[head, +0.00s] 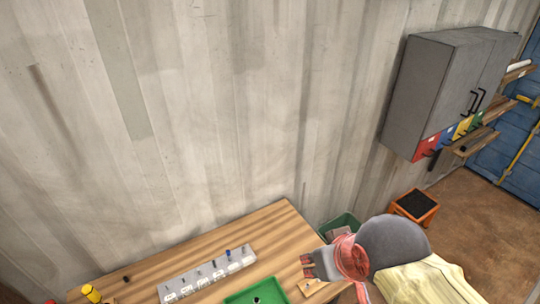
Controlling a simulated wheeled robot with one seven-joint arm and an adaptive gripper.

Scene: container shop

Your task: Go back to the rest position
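My gripper (308,265) shows at the lower middle right, at the end of my arm. It is a small grey block with reddish tips pointing left, above the right end of the wooden table (255,232). The tips are too small to tell whether they are apart or closed. I see nothing clearly held between them.
A white rack (207,273) with several small items and a green tray (240,298) are on the table. A yellow item (91,293) stands at its left. A green bin (340,222), an orange box (415,206) and a grey wall cabinet (432,88) are at right.

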